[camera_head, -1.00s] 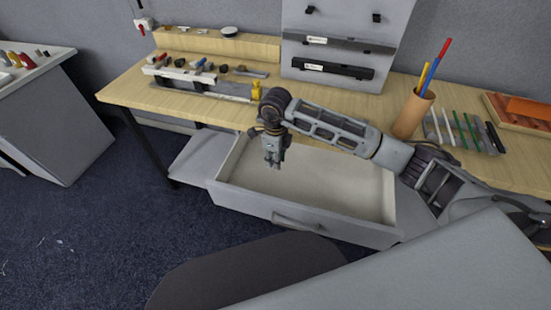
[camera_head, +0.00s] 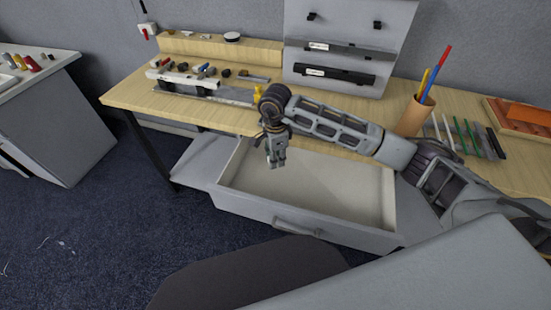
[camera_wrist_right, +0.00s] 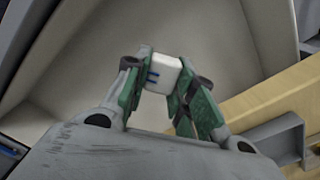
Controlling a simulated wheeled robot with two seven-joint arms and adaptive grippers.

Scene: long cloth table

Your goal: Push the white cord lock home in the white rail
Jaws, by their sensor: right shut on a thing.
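The white cord lock (camera_wrist_right: 163,72) is a small white block with blue marks, held between the green-padded fingertips of my right gripper (camera_wrist_right: 160,84) in the right wrist view. In the head view my right gripper (camera_head: 277,161) points down over the open drawer, and the cord lock is too small to make out there. The white rail (camera_head: 183,78) lies on the left part of the wooden table, with small coloured parts along it. My right gripper is apart from the rail, to its right and nearer to me. My left gripper is not in view.
The open drawer (camera_head: 300,193) juts from the table front and looks empty. A yellow piece (camera_head: 258,93) stands at the rail's right end. A grey panel (camera_head: 345,45) stands behind. A pencil cup (camera_head: 416,115) and several coloured sticks (camera_head: 468,135) are at the right.

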